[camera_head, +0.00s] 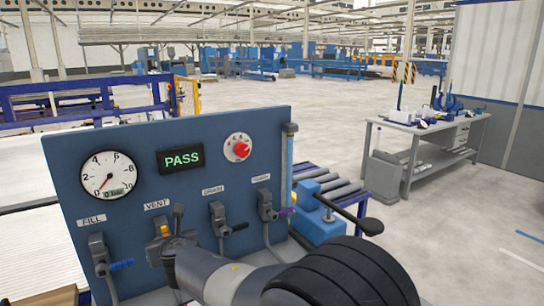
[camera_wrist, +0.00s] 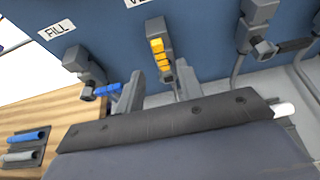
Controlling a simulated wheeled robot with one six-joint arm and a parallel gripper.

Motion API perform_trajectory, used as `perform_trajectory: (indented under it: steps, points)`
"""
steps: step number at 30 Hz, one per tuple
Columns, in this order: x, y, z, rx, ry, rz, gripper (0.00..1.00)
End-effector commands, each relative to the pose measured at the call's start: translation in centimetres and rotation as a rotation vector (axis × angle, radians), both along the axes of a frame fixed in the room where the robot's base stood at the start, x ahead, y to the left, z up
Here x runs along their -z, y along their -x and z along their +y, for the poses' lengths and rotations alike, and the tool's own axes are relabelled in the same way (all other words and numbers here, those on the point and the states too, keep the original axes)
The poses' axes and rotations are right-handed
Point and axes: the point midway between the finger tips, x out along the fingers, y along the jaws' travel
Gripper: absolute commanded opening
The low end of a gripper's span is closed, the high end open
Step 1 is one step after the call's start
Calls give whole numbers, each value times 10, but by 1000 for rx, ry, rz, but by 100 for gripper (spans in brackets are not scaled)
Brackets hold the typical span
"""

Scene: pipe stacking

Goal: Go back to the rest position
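My gripper (camera_head: 164,245) is in front of the VENT valve on the blue panel (camera_head: 145,125) in the head view. In the wrist view my gripper (camera_wrist: 159,80) has its two fingers spread apart with a gap between them. The yellow VENT handle (camera_wrist: 158,50) lies just beyond that gap, and nothing is visibly clamped. The yellow also shows in the head view (camera_head: 165,230). Whether a finger touches the valve cannot be told. My arm crosses the lower middle of the head view and hides part of the panel's lower edge.
The gauge (camera_head: 108,175) reads about 0 bar; the display (camera_head: 181,158) shows PASS. A roller conveyor (camera_head: 335,185) stands behind; a workbench (camera_head: 415,135) is farther right.

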Motion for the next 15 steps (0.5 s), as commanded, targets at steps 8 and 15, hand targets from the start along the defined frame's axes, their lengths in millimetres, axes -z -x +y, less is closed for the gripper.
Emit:
perform_trajectory:
  steps: [8, 15]
  points:
    - [-7, 18, -11, 2, 2, 2, 35]
    - [6, -12, 7, 1, 1, 1, 35]
